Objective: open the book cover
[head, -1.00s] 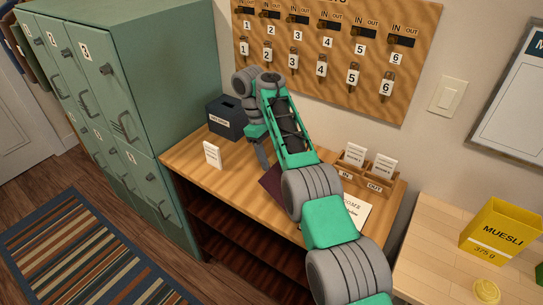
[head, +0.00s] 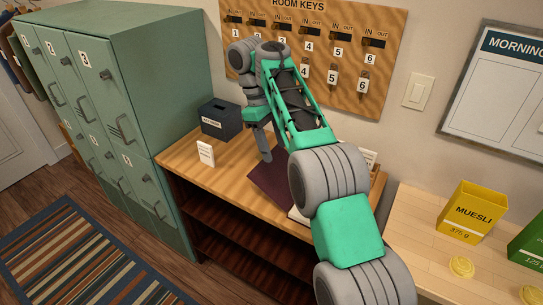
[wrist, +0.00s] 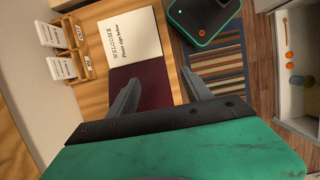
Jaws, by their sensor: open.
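The book lies on the wooden desk. Its dark maroon cover (head: 268,184) lies flat beside a white page, which is mostly hidden by my arm in the head view. The wrist view shows the maroon cover (wrist: 157,95) joined edge to edge with the white page (wrist: 130,38), which reads "WELCOME, Please sign below". The book looks spread open. My gripper (head: 264,147) points down over the desk near the far edge of the maroon cover. In the wrist view my gripper (wrist: 160,78) has its fingers apart and empty, with the cover visible between them.
A dark box (head: 221,119) and a small white card (head: 205,153) stand on the desk to the left. A wooden card holder (wrist: 73,50) is beside the page. Green lockers (head: 135,100) flank the desk on the left, and a key board (head: 320,50) hangs behind.

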